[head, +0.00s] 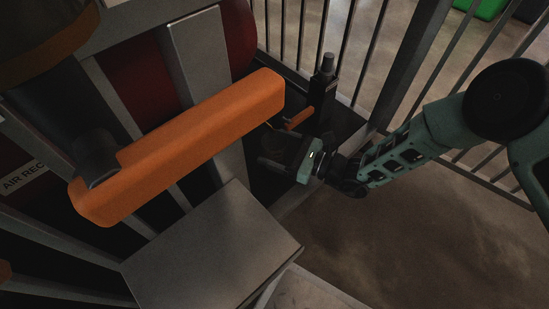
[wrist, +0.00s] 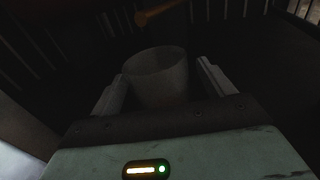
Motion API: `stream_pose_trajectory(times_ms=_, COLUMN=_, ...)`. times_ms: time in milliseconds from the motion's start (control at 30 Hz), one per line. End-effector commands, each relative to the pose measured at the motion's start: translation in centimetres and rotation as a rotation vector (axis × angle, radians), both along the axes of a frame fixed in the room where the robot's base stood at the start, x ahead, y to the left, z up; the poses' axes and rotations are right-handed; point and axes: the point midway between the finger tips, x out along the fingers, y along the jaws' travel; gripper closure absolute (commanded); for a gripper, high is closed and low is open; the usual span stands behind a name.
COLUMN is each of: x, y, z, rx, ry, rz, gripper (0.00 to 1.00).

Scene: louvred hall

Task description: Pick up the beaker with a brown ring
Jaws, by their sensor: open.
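A beaker (wrist: 157,75) shows in the wrist view as a dim, grey, open-topped cup. It is between the two fingers of my gripper (wrist: 162,84), one on each side, with a dark gap visible by the right finger. Its lower part is hidden behind the gripper body, and it is too dark to make out a brown ring. In the head view my gripper (head: 284,150) is low in a dark recess beyond the large orange handle, and the beaker cannot be told apart there.
A large orange handle (head: 190,140) crosses the head view's left half. A grey box top (head: 215,250) is below it. A smaller orange lever (head: 299,118) is just beyond my gripper. Railing bars (head: 345,45) stand behind. Open floor (head: 430,230) lies at right.

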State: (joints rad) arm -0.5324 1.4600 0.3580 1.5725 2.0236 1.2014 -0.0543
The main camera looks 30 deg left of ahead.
Motion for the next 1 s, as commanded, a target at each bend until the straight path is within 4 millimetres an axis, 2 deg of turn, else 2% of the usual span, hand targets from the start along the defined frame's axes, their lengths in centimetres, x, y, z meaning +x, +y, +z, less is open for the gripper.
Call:
stream_pose_trajectory(times_ms=100, x=-0.3, y=1.6, z=-0.4, rx=0.000, ry=-0.004, rz=0.001, gripper=0.19)
stream_pose_trajectory(times_ms=200, x=-0.4, y=2.3, z=-0.2, rx=-0.001, ry=-0.002, rz=0.002, gripper=0.19)
stream_pose_trajectory(times_ms=467, x=-0.3, y=2.5, z=0.1, rx=-0.001, ry=0.000, rz=-0.001, gripper=0.19)
stream_pose_trajectory(times_ms=567, x=-0.3, y=2.5, z=0.1, rx=0.000, ry=0.000, rz=0.000, gripper=0.44)
stream_pose_trajectory(times_ms=600, x=-0.3, y=2.5, z=0.1, rx=0.000, ry=0.000, rz=0.000, gripper=0.55)
stream_pose_trajectory(times_ms=667, x=-0.3, y=2.5, z=0.1, rx=0.000, ry=0.000, rz=0.000, gripper=0.70)
stream_pose_trajectory(times_ms=733, x=-0.3, y=2.5, z=0.1, rx=0.000, ry=0.000, rz=0.000, gripper=0.70)
stream_pose_trajectory(times_ms=767, x=-0.3, y=2.5, z=0.1, rx=0.000, ry=0.000, rz=0.000, gripper=0.73)
stream_pose_trajectory(times_ms=1000, x=-0.3, y=2.5, z=0.3, rx=0.000, ry=0.000, rz=0.000, gripper=0.74)
